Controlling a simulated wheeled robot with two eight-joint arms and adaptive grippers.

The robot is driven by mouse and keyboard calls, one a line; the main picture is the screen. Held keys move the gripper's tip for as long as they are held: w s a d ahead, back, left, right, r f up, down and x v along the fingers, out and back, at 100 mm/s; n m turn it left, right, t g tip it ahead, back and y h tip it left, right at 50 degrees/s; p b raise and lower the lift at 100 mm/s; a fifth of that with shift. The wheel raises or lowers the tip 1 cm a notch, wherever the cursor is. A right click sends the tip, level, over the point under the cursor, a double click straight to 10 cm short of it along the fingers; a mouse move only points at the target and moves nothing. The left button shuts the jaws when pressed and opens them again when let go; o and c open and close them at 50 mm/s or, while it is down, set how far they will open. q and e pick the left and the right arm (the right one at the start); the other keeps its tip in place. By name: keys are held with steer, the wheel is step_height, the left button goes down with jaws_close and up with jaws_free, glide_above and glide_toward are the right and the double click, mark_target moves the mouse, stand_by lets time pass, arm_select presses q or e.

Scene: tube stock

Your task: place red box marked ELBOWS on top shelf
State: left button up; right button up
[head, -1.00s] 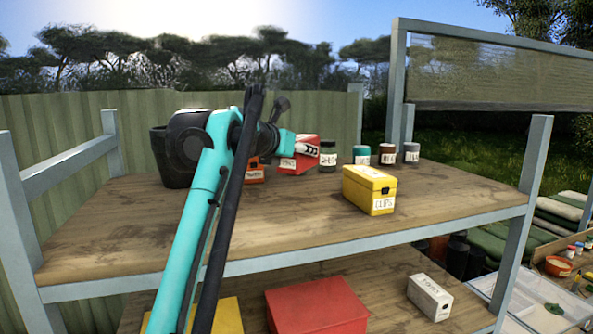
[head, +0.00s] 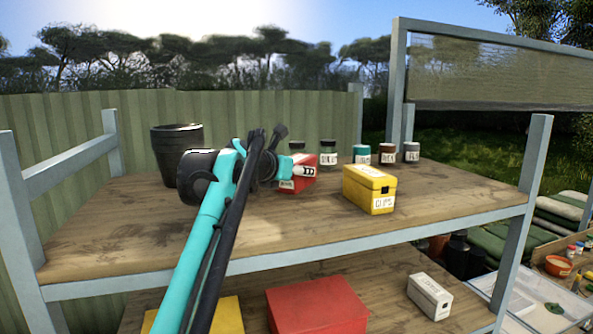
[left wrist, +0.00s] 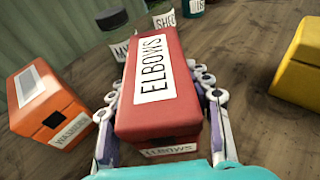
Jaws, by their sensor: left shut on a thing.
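The red box marked ELBOWS (left wrist: 168,85) is between the fingers of my left gripper (left wrist: 160,125) in the left wrist view. The gripper is shut on it, with a finger against each side. In the head view the red box (head: 304,176) shows at the end of my left gripper (head: 292,172), over the top shelf (head: 270,228), partly hidden by the arm. I cannot tell whether its underside touches the boards. My right gripper is in neither view.
An orange box marked WASHERS (left wrist: 45,103) lies close left of the red box. A yellow box marked CLIPS (head: 369,190) stands to the right. Several jars (head: 387,154) line the back; a black pot (head: 177,150) stands at the left. The shelf front is clear.

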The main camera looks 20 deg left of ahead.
arm_select(q)
steer(key=o, duration=1.4)
steer(key=shift+o, duration=0.2)
steer(key=shift+w+a+f, duration=0.1)
steer(key=shift+s+r, duration=0.25)
steer(key=b+v, duration=0.1)
steer(key=v, duration=1)
steer(key=shift+s+r+b, duration=0.15)
steer(key=shift+s+b, duration=0.1)
steer(key=shift+b, duration=0.15)
